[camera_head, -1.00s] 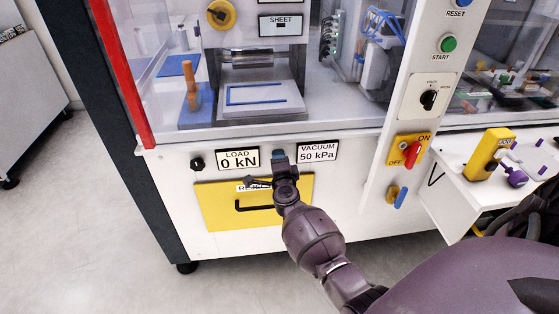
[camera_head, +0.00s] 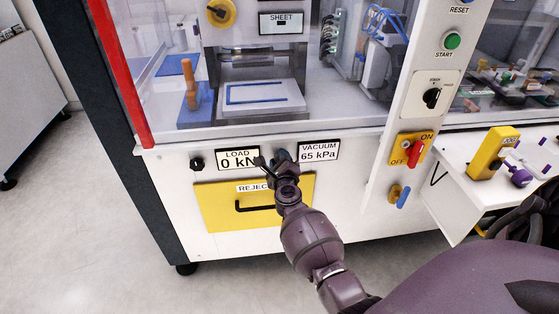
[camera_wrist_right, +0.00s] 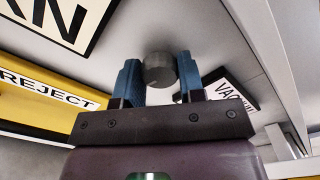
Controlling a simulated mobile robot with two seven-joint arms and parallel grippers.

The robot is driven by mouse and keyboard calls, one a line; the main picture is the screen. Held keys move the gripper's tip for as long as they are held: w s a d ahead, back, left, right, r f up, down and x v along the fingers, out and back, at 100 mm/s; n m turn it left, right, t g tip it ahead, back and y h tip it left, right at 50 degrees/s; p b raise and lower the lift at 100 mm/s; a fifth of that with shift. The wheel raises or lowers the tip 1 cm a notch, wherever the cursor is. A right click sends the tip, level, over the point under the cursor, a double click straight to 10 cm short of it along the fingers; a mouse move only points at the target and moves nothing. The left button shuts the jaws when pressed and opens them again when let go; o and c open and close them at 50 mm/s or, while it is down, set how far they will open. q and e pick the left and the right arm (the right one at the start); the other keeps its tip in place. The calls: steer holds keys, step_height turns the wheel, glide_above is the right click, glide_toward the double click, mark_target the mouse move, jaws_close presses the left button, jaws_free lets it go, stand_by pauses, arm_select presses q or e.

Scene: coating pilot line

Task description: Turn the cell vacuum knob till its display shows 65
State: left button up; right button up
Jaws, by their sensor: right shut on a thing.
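The vacuum display (camera_head: 318,150) on the white front panel reads 65 kPa. The vacuum knob is a dark grey round knob (camera_wrist_right: 160,70), seen in the right wrist view between two blue fingers. My right gripper (camera_head: 283,157) is at the knob, just left of the display, and is shut on it; it also shows in the right wrist view (camera_wrist_right: 159,82). In the head view the gripper hides the knob. The wrist looks rolled, with the panel labels tilted in its view. My left gripper is not in view.
The load display (camera_head: 238,159) reads 0 kN, partly covered by my gripper, with a black knob (camera_head: 197,164) to its left. A yellow reject drawer (camera_head: 225,213) with a black handle is below. A red-handled ON/OFF switch (camera_head: 414,152) is at the right.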

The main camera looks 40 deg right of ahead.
steer(key=shift+m, duration=0.3)
steer(key=o, duration=0.9)
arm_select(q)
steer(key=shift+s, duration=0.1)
arm_select(e)
steer(key=shift+s+a, duration=0.1)
